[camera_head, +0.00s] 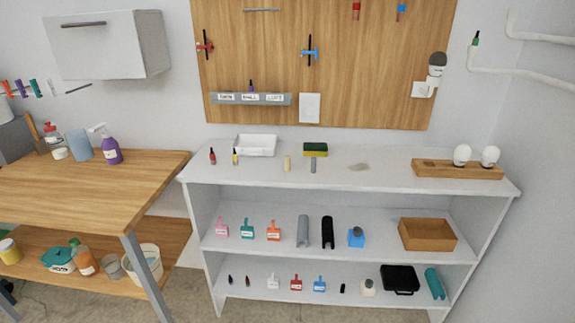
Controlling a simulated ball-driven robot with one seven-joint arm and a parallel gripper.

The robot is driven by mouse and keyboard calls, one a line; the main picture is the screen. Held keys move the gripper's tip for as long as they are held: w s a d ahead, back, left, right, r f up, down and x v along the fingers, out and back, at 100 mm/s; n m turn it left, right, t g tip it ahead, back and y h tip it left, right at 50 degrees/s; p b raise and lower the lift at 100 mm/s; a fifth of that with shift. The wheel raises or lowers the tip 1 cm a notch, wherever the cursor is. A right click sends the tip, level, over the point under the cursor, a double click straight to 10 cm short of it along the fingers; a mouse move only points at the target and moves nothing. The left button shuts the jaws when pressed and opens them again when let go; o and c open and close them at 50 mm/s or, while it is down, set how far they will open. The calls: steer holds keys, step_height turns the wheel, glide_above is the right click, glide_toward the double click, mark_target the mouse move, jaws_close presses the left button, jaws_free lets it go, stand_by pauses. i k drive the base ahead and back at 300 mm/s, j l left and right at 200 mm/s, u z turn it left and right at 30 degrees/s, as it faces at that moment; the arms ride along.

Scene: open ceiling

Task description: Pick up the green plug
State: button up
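A small green piece with a dark tip (476,39), which looks like the green plug, is at the upper right by the wall. It sits at the upper end of a white pipe (474,60), upright or nearly so. It is too small to tell whether it is seated in the pipe end or only touching it. My gripper is not in view.
A white shelf unit (390,183) stands below, with a wooden holder of light bulbs (430,170) on its right top. A wall lamp (437,65) is left of the pipe. A wooden table (95,185) stands at left. A strip of floor shows at the bottom.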

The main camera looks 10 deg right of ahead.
mark_target(476, 41)
steer(key=z, duration=0.95)
steer(key=i+j+z, duration=0.15)
steer(key=j+z, duration=0.15)
steer(key=z, duration=0.15)
steer(key=j+z, duration=0.3)
steer(key=z, duration=0.2)
steer(key=i+j+z, duration=0.1)
steer(key=j+z, duration=0.35)
steer(key=l, duration=0.1)
